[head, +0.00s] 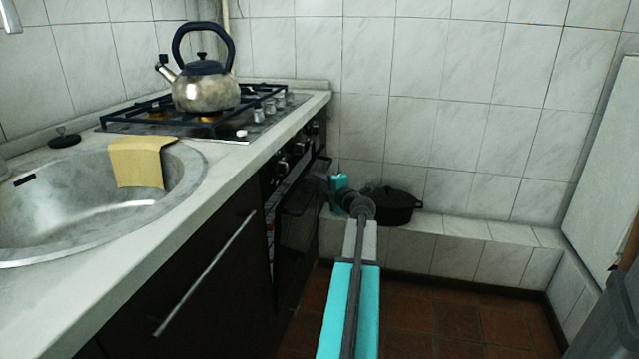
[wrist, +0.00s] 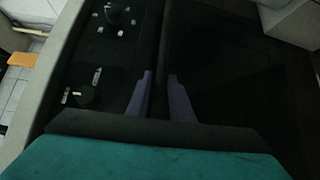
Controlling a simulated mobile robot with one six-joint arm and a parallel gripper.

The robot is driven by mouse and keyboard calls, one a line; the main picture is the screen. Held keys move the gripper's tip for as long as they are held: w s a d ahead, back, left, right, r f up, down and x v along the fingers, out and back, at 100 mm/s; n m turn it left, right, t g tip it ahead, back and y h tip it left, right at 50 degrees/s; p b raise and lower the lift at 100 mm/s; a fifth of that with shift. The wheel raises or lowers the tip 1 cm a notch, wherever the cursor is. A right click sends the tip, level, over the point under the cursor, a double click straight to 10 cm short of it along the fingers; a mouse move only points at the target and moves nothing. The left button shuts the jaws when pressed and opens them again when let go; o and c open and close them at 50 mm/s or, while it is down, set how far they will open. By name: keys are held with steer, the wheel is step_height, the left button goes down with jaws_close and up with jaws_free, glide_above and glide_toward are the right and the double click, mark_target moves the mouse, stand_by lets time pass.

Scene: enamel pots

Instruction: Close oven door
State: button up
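The oven (head: 298,205) is built into the dark counter front under the hob. In the head view its dark door stands close to the oven front; I cannot tell for sure how far ajar it is. In the wrist view the black door (wrist: 225,75) fills the right side, with a dark handle bar (wrist: 162,35) along its edge. My gripper (head: 328,181) is at the top of the oven front. In the wrist view its two purple fingers (wrist: 160,97) are apart, with the bar running between them; I cannot tell if they touch it.
Oven knobs (wrist: 85,96) lie left of the fingers. A kettle (head: 207,88) stands on the hob (head: 255,115). A yellow cloth (head: 140,162) hangs over the sink (head: 80,210). A black pot (head: 395,206) sits on the tiled ledge (head: 460,228). The brown floor (head: 450,320) is clear.

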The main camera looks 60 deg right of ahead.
jaws_close()
steer(key=shift+r+p, duration=0.2)
steer(key=shift+p, duration=0.3)
